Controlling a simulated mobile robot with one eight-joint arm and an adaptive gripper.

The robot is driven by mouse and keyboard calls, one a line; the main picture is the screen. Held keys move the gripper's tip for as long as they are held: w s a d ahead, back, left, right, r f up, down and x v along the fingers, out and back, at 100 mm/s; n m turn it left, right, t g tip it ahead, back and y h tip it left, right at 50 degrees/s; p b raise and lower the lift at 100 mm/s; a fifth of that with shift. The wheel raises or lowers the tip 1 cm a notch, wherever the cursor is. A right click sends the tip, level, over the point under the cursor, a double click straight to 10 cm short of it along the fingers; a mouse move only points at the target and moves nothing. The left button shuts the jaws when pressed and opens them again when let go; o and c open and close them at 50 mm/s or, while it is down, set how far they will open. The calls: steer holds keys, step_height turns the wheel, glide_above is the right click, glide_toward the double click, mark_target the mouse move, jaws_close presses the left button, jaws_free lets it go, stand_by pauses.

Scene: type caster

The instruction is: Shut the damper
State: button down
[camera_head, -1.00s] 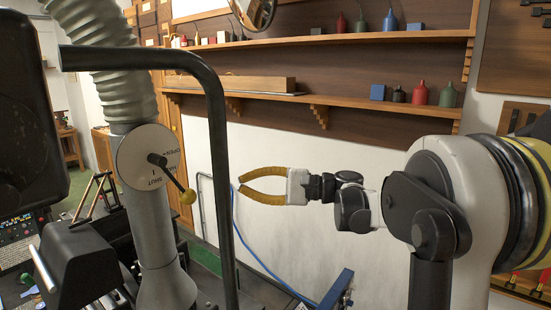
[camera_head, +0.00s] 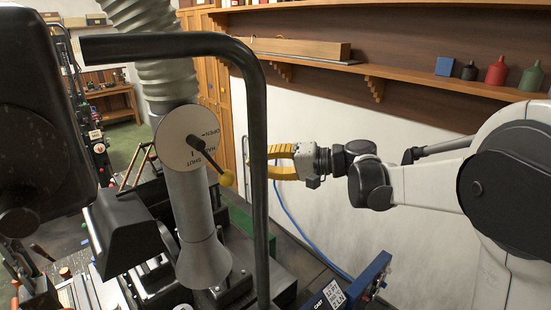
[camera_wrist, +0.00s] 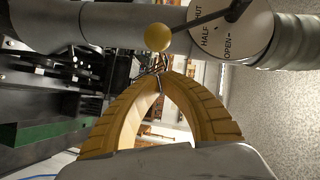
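The damper has a round white dial (camera_head: 188,138) marked OPEN, HALF and SHUT, on a grey metal pipe (camera_head: 190,205). Its dark lever (camera_head: 211,163) ends in a yellow knob (camera_head: 227,179) and points between HALF and SHUT. My gripper (camera_head: 255,161) is to the right of the knob, its fingertips partly hidden by a dark upright bar. In the wrist view, the yellow fingers of my gripper (camera_wrist: 168,76) bow outward and meet at the tips, with nothing between them. The knob (camera_wrist: 158,37) appears just past the tips, apart from them; the dial (camera_wrist: 232,28) is above right.
A dark bent bar (camera_head: 259,190) stands between the camera and my fingertips. A dark machine (camera_head: 125,225) is left of the pipe. Shelves with bottles (camera_head: 497,70) line the wall behind. A blue box-like part (camera_head: 350,290) is below; the wall beneath the shelves is bare.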

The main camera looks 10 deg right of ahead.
steer(key=a, duration=0.1)
steer(key=s+a+f, duration=0.1)
steer(key=shift+s+a, duration=0.2)
steer(key=shift+a, duration=0.15)
steer(key=s+a+f+m+y+b, duration=0.2)
steer(key=s+a+f+m+b, duration=0.1)
steer(key=b, duration=0.4)
steer(key=shift+a+f+m+t, duration=0.2)
steer(key=shift+a+m+t, duration=0.15)
steer(key=shift+a, duration=0.25)
steer(key=shift+w, duration=0.1)
